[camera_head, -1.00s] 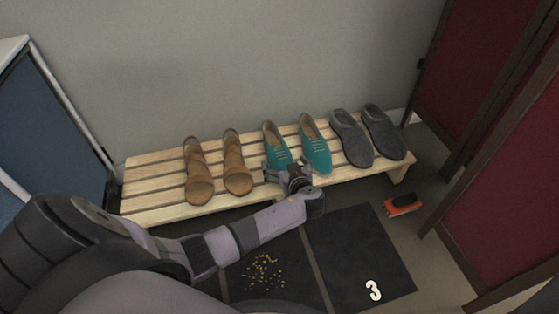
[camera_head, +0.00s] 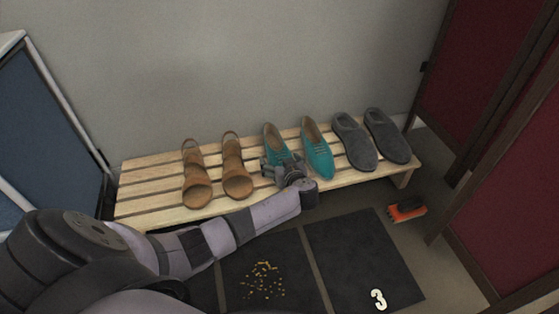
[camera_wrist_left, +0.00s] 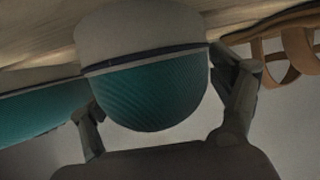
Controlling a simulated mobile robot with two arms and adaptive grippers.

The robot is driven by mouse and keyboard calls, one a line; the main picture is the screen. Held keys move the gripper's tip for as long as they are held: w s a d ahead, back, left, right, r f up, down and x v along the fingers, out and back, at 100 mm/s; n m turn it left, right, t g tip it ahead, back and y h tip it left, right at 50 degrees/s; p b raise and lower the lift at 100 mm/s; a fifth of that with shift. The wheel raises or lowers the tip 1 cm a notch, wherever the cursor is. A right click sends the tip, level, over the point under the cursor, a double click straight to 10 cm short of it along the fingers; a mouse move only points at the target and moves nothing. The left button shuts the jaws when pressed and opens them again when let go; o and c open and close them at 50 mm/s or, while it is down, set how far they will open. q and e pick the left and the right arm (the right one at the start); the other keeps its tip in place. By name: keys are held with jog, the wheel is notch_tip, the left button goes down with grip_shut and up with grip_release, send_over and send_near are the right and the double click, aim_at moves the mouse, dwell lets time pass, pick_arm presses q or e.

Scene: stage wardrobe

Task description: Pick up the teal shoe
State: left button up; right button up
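My left gripper (camera_head: 283,167) is at the toe of the left teal shoe (camera_head: 273,140), with one finger on each side. In the left wrist view, the rounded teal toe (camera_wrist_left: 155,92) with its pale sole fills the space between the fingers. The fingers are spread wide around it, and a narrow gap shows beside the right finger. The gripper hides the toe in the head view. The right teal shoe (camera_head: 317,150) is close beside. My right gripper is not in view.
The bench (camera_head: 150,207) also holds brown sandals (camera_head: 236,172) to the left and grey slippers (camera_head: 356,145) to the right. An orange brush (camera_head: 406,211) lies on the floor, right. Dark mats (camera_head: 360,250) lie in front; red screens (camera_head: 500,190) stand at right.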

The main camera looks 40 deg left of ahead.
pick_arm(q)
jog(key=shift+w, duration=0.15)
jog(key=c, duration=1.1)
